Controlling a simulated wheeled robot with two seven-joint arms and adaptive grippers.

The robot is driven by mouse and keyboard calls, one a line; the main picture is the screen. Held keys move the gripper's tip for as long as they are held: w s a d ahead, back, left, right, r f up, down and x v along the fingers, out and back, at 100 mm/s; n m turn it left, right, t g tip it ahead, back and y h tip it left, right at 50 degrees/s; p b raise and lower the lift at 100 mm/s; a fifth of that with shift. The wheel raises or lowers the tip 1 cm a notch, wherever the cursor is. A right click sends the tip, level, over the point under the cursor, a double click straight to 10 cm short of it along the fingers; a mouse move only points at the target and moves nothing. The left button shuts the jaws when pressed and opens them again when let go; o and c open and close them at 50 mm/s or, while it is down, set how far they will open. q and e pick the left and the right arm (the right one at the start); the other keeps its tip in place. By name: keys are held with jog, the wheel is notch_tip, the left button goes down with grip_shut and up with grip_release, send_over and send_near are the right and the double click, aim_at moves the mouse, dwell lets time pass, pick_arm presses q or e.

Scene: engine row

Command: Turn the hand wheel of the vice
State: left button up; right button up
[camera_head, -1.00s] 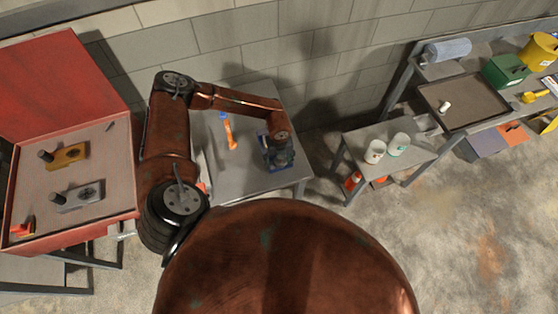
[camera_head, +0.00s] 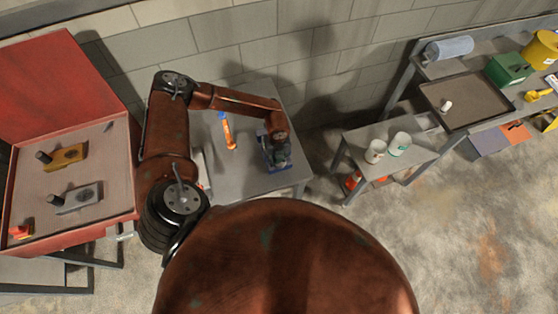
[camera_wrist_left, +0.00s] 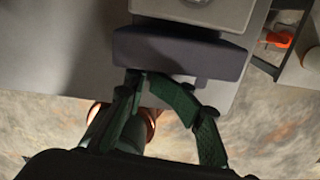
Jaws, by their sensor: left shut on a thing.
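The blue vice (camera_head: 265,150) stands at the right side of a small grey table against the wall. In the head view my left gripper (camera_head: 281,158) is over its near right part and covers much of it. In the left wrist view the vice's dark grey block (camera_wrist_left: 180,53) lies just beyond the green fingers of my left gripper (camera_wrist_left: 145,78). The fingertips come close together at the block's lower edge, shut on the hand wheel, which is itself mostly hidden. My right gripper is not in view.
The grey table (camera_head: 245,178) also holds an orange and blue tool (camera_head: 228,131). A red toolbox (camera_head: 70,90) is at the left. A low table with two white cups (camera_head: 375,151) stands to the right, with open floor in front.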

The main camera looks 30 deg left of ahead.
pick_arm(q)
jog(key=shift+w+d+r, duration=0.2)
jog(key=shift+w+d, duration=0.15)
jog(key=shift+d, duration=0.15)
grip_shut()
jog(key=shift+d, duration=0.15)
jog(key=shift+d+r+m, duration=0.1)
jog(key=shift+m, duration=0.2)
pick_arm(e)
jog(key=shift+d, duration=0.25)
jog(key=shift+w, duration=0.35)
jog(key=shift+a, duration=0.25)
pick_arm(q)
jog(key=o, duration=0.9)
grip_release()
jog(key=shift+w+d, duration=0.15)
jog(key=shift+w, duration=0.05)
jog(key=o, duration=0.6)
jog(key=shift+s+a, duration=0.15)
jog(key=shift+a, duration=0.15)
jog(key=shift+c, duration=0.2)
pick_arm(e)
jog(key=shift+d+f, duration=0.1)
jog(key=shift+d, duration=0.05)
